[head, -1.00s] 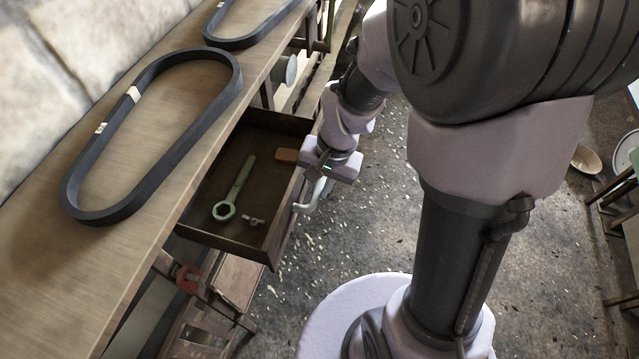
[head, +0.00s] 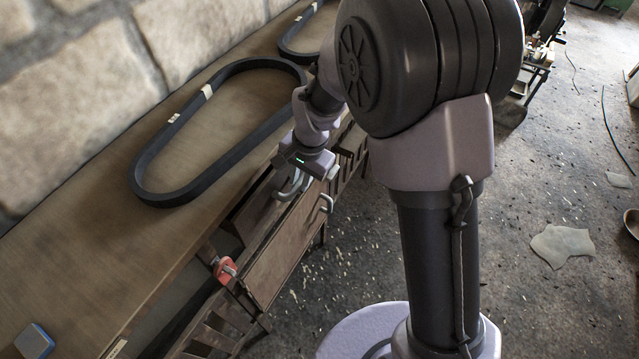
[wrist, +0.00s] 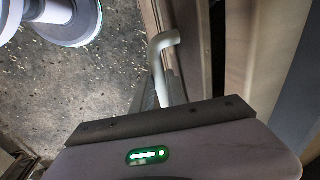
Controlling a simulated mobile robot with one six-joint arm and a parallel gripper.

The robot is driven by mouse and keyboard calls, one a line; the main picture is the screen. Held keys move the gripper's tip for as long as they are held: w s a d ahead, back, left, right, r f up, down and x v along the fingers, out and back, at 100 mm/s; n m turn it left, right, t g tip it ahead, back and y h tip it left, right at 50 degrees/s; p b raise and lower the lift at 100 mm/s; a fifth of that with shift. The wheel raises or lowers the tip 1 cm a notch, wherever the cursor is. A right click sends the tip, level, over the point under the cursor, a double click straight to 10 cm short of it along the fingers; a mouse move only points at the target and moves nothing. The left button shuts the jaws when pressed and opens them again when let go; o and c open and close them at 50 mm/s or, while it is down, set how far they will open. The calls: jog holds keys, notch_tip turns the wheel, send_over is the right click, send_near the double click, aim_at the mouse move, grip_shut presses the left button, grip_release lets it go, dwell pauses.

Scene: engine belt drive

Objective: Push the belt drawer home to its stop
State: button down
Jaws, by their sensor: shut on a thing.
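My gripper (head: 296,178) is at the drawer front, shut on the pale bar handle (head: 288,190). The wrist view shows the handle (wrist: 160,62) running down behind the gripper body, beside the wooden front.
A large black belt (head: 172,195) lies on the bench top (head: 80,255). A red part (head: 225,268) is on the bench frame.

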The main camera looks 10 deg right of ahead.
jog(key=shift+w+a+r, duration=0.1)
jog(key=shift+w+a, duration=0.45)
jog(key=shift+a, duration=0.15)
jog(key=c, duration=1.3)
grip_release()
jog(key=shift+w+a, duration=0.1)
jog(key=shift+a, duration=0.1)
jog(key=shift+d, duration=0.1)
jog(key=d+r+p, duration=0.1)
jog(key=r, duration=0.4)
jog(key=s+r+p, duration=0.1)
jog(key=r+p, duration=0.1)
jog(key=r, duration=0.4)
jog(key=s+d+r+p, duration=0.1)
jog(key=r+p, duration=0.1)
jog(key=r, duration=0.4)
jog(key=shift+d, duration=0.35)
